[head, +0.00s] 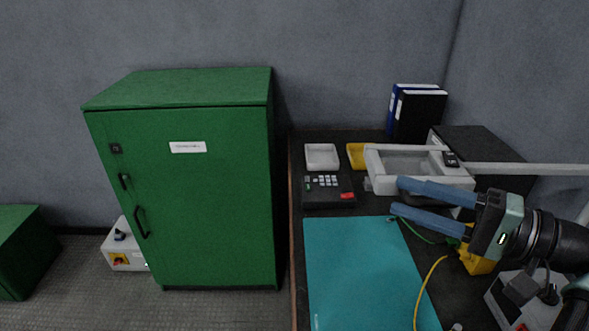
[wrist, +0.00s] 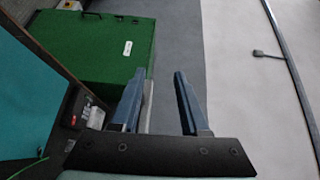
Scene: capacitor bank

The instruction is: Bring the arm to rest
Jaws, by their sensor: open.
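My gripper (head: 396,197) is at the right of the head view, its two blue fingers pointing left above the dark bench. The fingers are apart with nothing between them. My dark arm comes in from the right edge of the head view.
The teal mat (head: 360,270) lies on the bench below and left of the fingers. A grey open tray (head: 375,160), a black keypad device (head: 328,198), a white bin (head: 322,157) and binders (head: 418,115) stand behind. The green cabinet (head: 190,200) stands left of the bench.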

